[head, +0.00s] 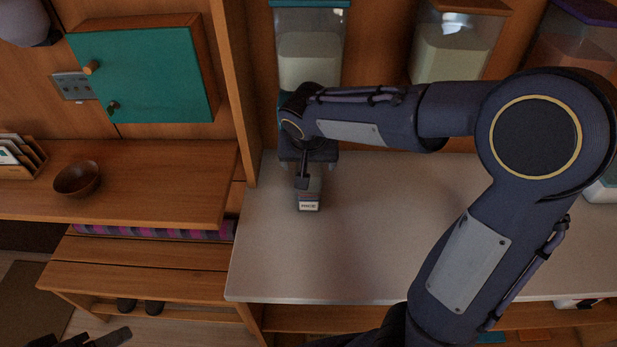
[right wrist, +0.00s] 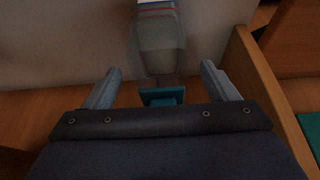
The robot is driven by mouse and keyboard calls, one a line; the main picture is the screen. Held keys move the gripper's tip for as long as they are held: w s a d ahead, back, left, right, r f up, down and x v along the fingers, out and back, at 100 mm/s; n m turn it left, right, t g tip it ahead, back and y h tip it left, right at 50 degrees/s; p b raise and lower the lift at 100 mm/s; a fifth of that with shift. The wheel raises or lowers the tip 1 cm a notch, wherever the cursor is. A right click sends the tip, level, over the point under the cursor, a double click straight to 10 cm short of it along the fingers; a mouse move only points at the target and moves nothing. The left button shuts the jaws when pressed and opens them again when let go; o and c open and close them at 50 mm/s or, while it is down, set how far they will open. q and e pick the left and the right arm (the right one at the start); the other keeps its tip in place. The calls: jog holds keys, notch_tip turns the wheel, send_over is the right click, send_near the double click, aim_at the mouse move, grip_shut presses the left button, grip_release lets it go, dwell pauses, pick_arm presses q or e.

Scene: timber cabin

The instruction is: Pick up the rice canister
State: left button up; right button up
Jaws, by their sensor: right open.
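The fingers are apart, with a gap on each side. Part of my left gripper (head: 94,339) shows at the bottom left, cut off and dark.
Large clear bins with a teal lid (head: 310,55), a brown lid (head: 455,50) and a purple lid (head: 575,55) line the back. A wooden upright (head: 237,90) stands close left of the counter (head: 370,230). A bowl (head: 77,179) sits on the left shelf. The counter's middle is clear.

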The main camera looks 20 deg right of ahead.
jog(key=shift+x, duration=1.3)
jog(key=shift+r, duration=0.1)
grip_shut()
